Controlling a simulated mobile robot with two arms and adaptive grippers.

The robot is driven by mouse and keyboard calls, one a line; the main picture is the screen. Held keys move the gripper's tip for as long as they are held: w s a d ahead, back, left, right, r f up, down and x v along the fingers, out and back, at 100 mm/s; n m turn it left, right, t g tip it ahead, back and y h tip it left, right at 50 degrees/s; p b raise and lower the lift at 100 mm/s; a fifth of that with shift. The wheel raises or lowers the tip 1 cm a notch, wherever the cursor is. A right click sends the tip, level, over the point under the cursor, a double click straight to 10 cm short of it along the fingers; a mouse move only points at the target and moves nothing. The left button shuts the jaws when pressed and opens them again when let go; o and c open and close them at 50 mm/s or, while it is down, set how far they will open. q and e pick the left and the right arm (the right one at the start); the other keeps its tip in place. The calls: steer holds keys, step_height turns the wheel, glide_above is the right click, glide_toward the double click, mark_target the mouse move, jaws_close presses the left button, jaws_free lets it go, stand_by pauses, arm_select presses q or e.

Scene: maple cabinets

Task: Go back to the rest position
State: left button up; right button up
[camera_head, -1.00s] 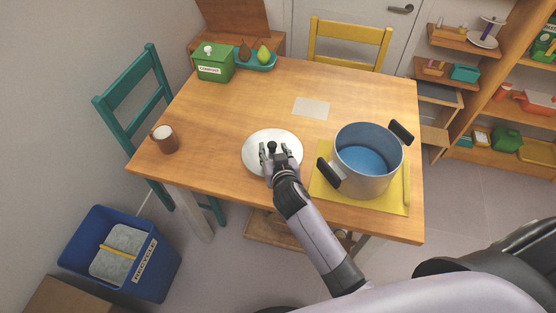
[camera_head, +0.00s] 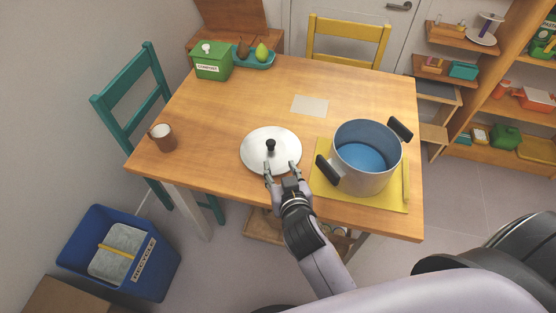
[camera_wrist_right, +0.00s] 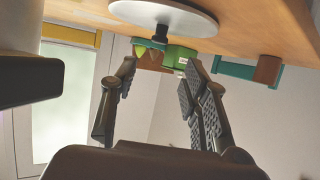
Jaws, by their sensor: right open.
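My right gripper (camera_head: 282,172) is open and empty at the near edge of the wooden table (camera_head: 230,111). Its fingers are spread in the right wrist view (camera_wrist_right: 158,92), with nothing between them. A round white-grey lid (camera_head: 256,140) with a black knob (camera_head: 270,146) lies on the table just beyond the fingertips. The lid (camera_wrist_right: 190,14) also shows at the top of the right wrist view, apart from the fingers. My left gripper is in neither view.
A steel pot (camera_head: 362,177) with blue inside and black handles stands on a yellow mat (camera_head: 388,201), right of my gripper. A brown mug (camera_head: 163,138), a green box (camera_head: 212,60) and a teal tray (camera_head: 253,62) with pears are on the table. A blue recycling bin (camera_head: 148,277) stands lower left.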

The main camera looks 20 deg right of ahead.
steer(key=s+d+f+g, duration=0.1)
steer(key=s, duration=0.1)
steer(key=s+d+f+g, duration=0.1)
steer(key=s+d+g, duration=0.1)
steer(key=s, duration=0.1)
steer(key=s+d+f+g, duration=0.1)
steer(key=s+d+f, duration=0.1)
steer(key=s, duration=0.1)
steer(key=shift+g, duration=0.4)
steer(key=s+n+g+y, duration=0.25)
steer(key=s+g, duration=0.25)
steer(key=s, duration=0.7)
step_height(320, 180, down, 26)
steer(key=s+n+g, duration=0.1)
steer(key=s+d+f+g, duration=0.1)
steer(key=s+d+f, duration=0.2)
steer(key=s+f, duration=1.3)
steer(key=shift+f+h, duration=0.4)
steer(key=shift+h, duration=0.05)
